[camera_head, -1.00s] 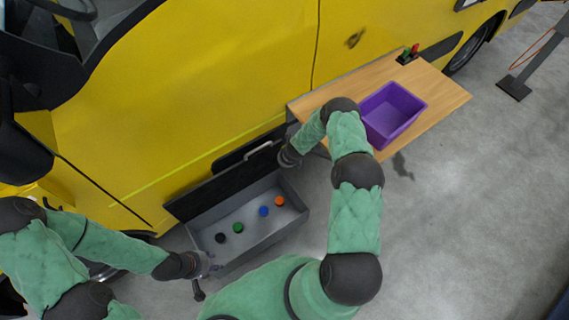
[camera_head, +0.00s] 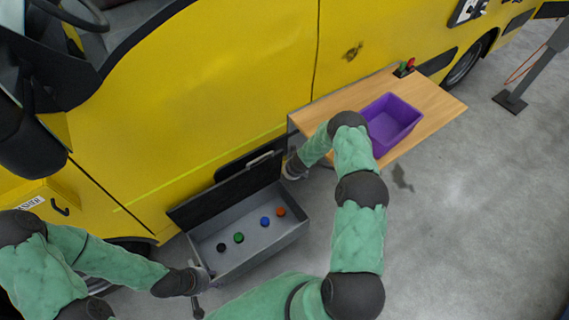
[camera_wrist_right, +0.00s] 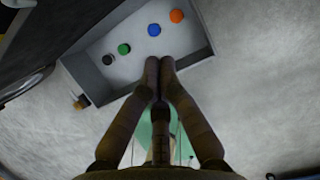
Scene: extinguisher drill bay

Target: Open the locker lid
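The locker (camera_head: 262,258) is a grey open-topped box beside the yellow truck. Its black lid (camera_head: 225,196) stands raised along the truck side, with a pale handle at its upper right edge. Black, green, blue and orange round pieces lie inside. The box also shows in the right wrist view (camera_wrist_right: 100,88). My right gripper (camera_head: 292,168) is by the right end of the lid; in the wrist view its fingertips (camera_wrist_right: 160,64) are together with nothing visible between them. My left gripper (camera_head: 203,281) is at the box's left front corner; its fingers are too small to read.
A wooden shelf (camera_head: 437,103) on the truck side holds a purple bin (camera_head: 391,124), right of my right arm. Small red and green items (camera_head: 405,68) stand at its back. A post with a dark base (camera_head: 510,102) is far right.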

